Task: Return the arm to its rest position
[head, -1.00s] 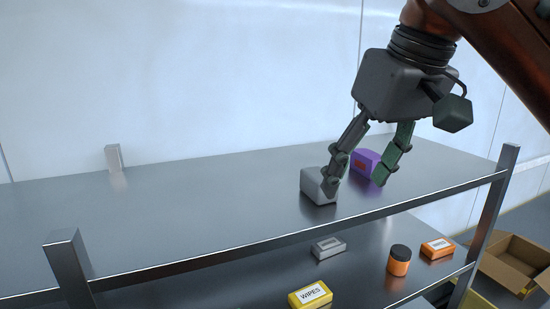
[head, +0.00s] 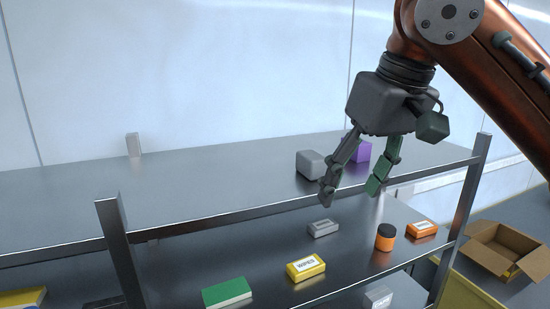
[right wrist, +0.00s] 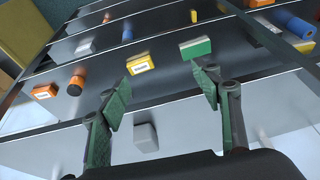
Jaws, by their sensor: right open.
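My right gripper (head: 350,190) is open and empty in the head view, in front of the top shelf's front rail. Its two fingers are spread and point down. In the right wrist view the open fingers (right wrist: 168,98) frame the shelf, with nothing between them in their grip. A grey box (head: 311,164) sits on the top shelf just behind the left finger and shows in the right wrist view (right wrist: 146,137). A purple box (head: 361,150) stands to its right, partly hidden by the gripper. My left gripper is not in the frames.
The metal rack's top shelf (head: 220,172) is mostly bare on the left. The lower shelf holds a grey box (head: 323,228), a yellow wipes box (head: 305,268), a green box (head: 227,292), an orange jar (head: 385,237) and an orange box (head: 422,229). An open carton (head: 500,262) stands at right.

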